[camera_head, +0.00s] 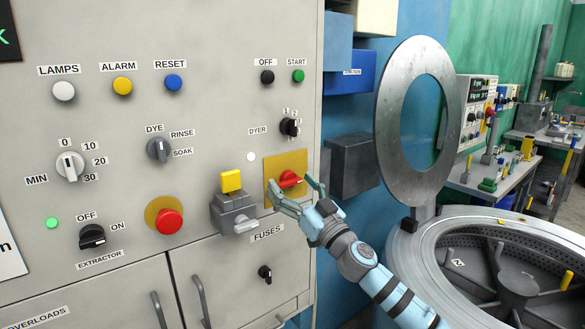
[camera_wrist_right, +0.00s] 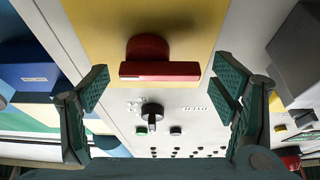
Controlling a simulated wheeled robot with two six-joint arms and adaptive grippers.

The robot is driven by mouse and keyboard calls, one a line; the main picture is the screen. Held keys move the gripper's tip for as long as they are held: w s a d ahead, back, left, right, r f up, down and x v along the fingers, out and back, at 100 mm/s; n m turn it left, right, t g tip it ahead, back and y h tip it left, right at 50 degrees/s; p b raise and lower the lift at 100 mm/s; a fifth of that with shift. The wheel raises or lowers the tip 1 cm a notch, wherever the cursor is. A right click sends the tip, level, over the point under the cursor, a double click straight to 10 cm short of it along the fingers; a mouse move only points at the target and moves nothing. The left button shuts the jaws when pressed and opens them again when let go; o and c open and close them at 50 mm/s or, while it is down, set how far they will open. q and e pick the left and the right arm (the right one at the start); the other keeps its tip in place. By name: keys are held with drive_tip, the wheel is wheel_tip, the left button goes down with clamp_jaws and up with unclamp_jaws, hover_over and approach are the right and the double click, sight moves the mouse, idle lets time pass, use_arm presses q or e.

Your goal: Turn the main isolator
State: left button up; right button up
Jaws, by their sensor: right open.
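The main isolator appears to be the red rotary handle (camera_head: 289,179) on a yellow plate (camera_head: 272,166), at the right edge of the grey control panel. My right gripper (camera_head: 293,190) is in front of it, with its fingers spread. In the right wrist view the red handle (camera_wrist_right: 160,66) lies crosswise on the yellow plate (camera_wrist_right: 90,25). My right gripper (camera_wrist_right: 161,78) is open there, one finger on each side of the handle, with gaps showing between. My left gripper is not in view.
A yellow-topped grey switch box (camera_head: 233,205) sticks out just left of the isolator. A red mushroom button (camera_head: 169,221) is farther left. A fuses knob (camera_head: 265,273) is below. A large open drum (camera_head: 510,265) and its raised ring lid (camera_head: 386,120) stand to the right.

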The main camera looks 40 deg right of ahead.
drive_tip(key=c, duration=1.2)
drive_tip(key=shift+o, duration=0.2)
